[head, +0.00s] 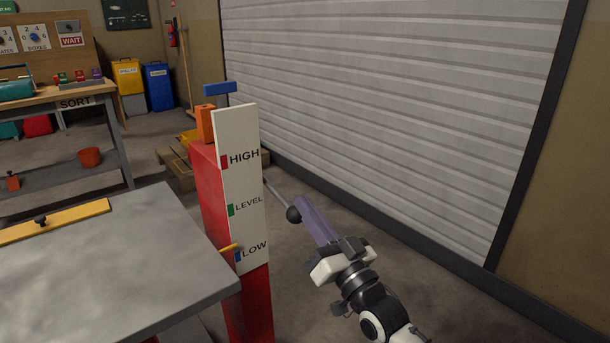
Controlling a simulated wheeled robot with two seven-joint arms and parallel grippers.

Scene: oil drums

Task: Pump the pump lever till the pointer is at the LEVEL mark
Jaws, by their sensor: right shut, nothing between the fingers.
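The red pump (210,200) stands upright beside the grey table and carries a white gauge board (243,180). The board has a red HIGH mark (224,162), a green LEVEL mark (231,210) and a blue LOW mark (238,257). The grey pump lever (277,195) slants down to the right from behind the board and ends in a dark knob (293,214). My right gripper (308,207) is shut and empty, its fingertips right beside the knob; contact cannot be told. My left gripper is not in view.
A grey table (120,260) with a yellow bar (60,220) fills the lower left. A workbench marked SORT (75,103) stands behind it. A wooden pallet (178,168) lies behind the pump. A shutter (400,100) closes the back right; floor before it is clear.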

